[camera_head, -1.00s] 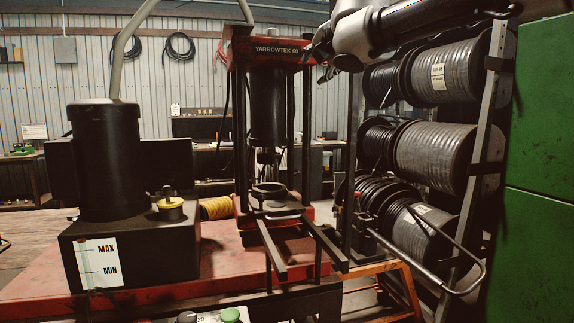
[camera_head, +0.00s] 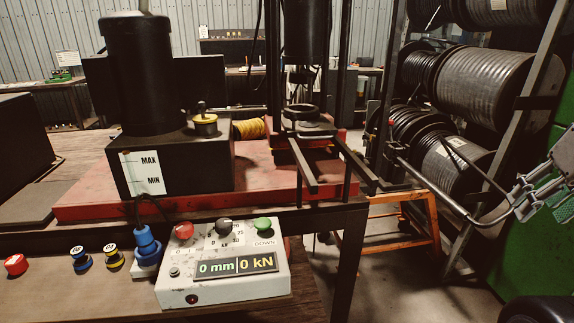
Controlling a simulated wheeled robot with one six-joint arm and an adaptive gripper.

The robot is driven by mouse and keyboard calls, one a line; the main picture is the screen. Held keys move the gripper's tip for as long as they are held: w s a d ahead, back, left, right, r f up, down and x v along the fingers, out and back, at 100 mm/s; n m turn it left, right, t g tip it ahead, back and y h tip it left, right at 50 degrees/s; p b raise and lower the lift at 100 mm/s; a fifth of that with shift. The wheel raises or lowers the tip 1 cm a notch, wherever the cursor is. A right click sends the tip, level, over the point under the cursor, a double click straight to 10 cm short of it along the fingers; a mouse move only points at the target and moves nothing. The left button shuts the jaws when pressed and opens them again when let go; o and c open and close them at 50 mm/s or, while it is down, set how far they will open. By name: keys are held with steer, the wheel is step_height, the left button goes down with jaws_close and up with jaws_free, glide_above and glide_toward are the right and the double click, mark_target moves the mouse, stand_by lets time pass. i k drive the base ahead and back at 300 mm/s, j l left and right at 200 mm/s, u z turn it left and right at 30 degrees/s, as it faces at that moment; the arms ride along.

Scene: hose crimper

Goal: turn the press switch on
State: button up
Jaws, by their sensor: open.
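The press control box (camera_head: 222,285) stands on the bench in front of the press. Its display (camera_head: 236,266) reads 0 mm and 0 kN. On its top are a red button (camera_head: 184,231), a black knob (camera_head: 224,227) and a green button (camera_head: 263,224) marked DOWN. A small grey knob (camera_head: 174,271) and a small dark round part with a red centre (camera_head: 192,299) are on its front. Which of these is the press switch I cannot tell. My gripper (camera_head: 528,200) is at the right edge, open and empty, far right of the box.
A blue connector (camera_head: 147,245) stands left of the box. Blue (camera_head: 81,259) and yellow (camera_head: 113,257) fittings and a red button (camera_head: 16,265) are farther left. A metal bar (camera_head: 440,190) and orange stand (camera_head: 405,220) lie between box and gripper. Cable reels (camera_head: 485,80) stand behind.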

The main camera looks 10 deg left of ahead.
mark_target(184, 230)
steer(key=u, duration=1.25)
